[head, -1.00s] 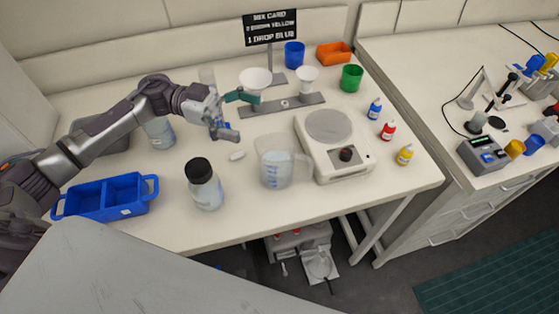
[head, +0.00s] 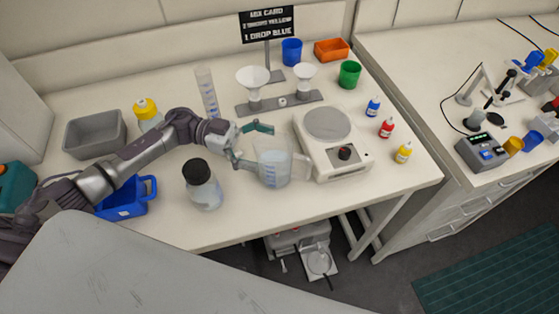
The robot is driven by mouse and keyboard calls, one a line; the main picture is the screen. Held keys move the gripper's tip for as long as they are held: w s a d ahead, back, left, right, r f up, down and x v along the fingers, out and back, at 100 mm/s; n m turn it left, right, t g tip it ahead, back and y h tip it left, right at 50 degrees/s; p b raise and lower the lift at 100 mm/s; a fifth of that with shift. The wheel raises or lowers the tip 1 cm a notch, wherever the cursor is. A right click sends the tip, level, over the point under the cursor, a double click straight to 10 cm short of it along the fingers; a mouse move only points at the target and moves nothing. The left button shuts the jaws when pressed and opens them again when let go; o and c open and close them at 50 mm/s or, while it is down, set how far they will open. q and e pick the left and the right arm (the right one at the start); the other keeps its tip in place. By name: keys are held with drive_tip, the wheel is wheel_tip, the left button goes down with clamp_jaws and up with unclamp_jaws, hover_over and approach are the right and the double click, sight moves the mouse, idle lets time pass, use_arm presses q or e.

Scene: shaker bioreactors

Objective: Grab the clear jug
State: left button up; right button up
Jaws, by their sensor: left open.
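The clear jug (head: 274,166) stands upright on the bench, left of the white scale. It is see-through with blue marks, and its handle points right toward the scale. My left gripper (head: 254,147) is open at the jug's left side. I cannot tell whether the fingers touch the jug. My right gripper is not in view.
The white scale (head: 329,143) is just right of the jug. A funnel stand (head: 281,104) is behind. A blue divided bin (head: 122,207) lies partly under my left arm.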

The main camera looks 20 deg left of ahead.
sight(279, 151)
use_arm(q)
drive_tip(key=d+p, duration=0.1)
drive_tip(key=d, duration=0.3)
drive_tip(key=c, duration=1.5)
drive_tip(key=shift+r, duration=0.1)
drive_tip(key=shift+c, duration=0.9)
